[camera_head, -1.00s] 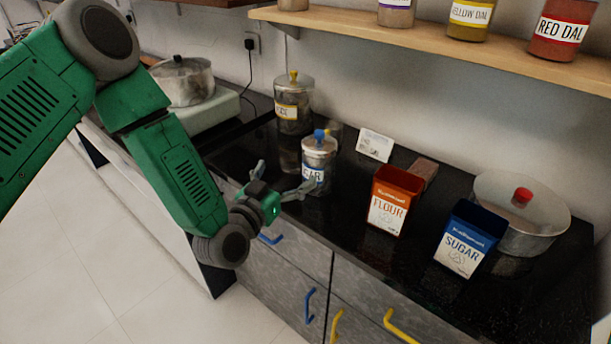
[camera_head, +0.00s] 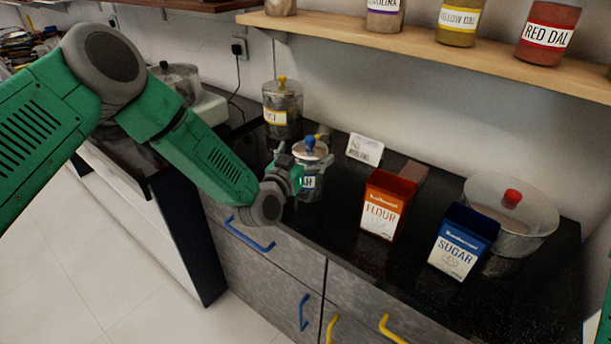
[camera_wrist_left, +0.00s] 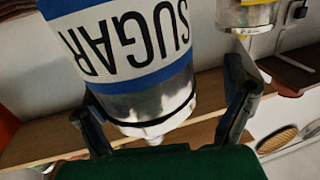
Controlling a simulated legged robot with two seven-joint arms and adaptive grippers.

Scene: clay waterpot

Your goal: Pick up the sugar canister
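The sugar canister (camera_head: 311,160) is a metal jar with a blue knob and a white-and-blue label, upright on the black counter. My left gripper (camera_head: 293,172) is at its near left side and partly hides it. In the left wrist view the canister (camera_wrist_left: 130,50) appears upside down, between the two fingers of my left gripper (camera_wrist_left: 165,115). The fingers are spread. One is close to the canister, and a gap shows beside the other. Whether either finger touches it is unclear. My right gripper is not in view.
A canister with a yellow knob (camera_head: 282,108) stands just behind. An orange flour box (camera_head: 382,210), a blue sugar box (camera_head: 458,250) and a pot with a red knob (camera_head: 520,215) stand to the right. A shelf (camera_head: 420,45) with jars hangs above. A white card (camera_head: 365,149) stands behind.

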